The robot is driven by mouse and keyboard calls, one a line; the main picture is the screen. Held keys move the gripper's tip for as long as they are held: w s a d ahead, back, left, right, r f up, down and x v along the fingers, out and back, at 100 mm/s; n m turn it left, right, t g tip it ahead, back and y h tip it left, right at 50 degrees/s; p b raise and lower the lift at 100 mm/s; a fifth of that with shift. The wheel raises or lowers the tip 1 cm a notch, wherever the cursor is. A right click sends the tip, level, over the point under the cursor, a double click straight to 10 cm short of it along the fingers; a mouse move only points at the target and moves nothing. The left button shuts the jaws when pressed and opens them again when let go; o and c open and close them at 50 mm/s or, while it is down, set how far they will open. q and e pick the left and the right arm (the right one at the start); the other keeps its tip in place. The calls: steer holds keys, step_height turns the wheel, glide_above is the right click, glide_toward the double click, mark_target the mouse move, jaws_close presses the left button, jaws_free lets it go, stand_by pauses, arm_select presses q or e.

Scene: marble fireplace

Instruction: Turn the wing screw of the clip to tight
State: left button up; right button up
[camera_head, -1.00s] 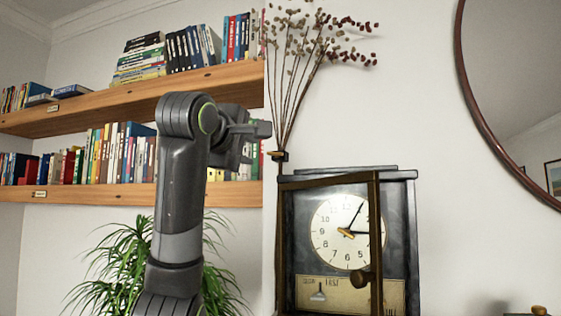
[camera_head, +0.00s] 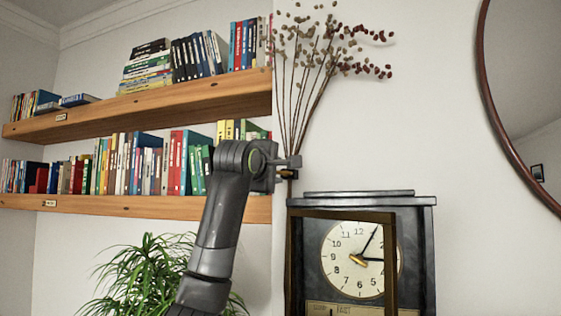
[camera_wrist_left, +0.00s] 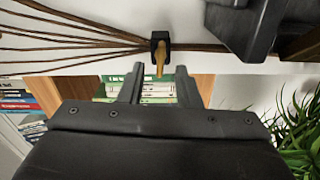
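The clip (camera_head: 288,174) is a small dark block with a brass wing screw around the stems of the dried flowers, above the clock. In the left wrist view the black clip (camera_wrist_left: 160,37) has its brass wing screw (camera_wrist_left: 160,58) pointing toward my gripper. My left gripper (camera_wrist_left: 160,70) is open, its two fingers apart on either side of the line to the screw. The screw appears centred at the fingertips; contact cannot be told. In the head view the left gripper (camera_head: 293,162) is right at the clip and partly overlaps it. My right gripper is not in view.
A dark mantel clock (camera_head: 425,255) with its glass door ajar stands just below the clip. Wooden bookshelves (camera_head: 150,207) and a green plant (camera_head: 145,275) are at the left. A round mirror (camera_head: 535,90) hangs at the right.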

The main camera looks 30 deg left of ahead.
mark_target(282, 173)
arm_select(q)
steer(key=p+x, duration=0.1)
steer(key=x, duration=0.2)
steer(key=shift+f, duration=0.1)
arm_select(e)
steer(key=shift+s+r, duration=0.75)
arm_select(q)
jaws_close()
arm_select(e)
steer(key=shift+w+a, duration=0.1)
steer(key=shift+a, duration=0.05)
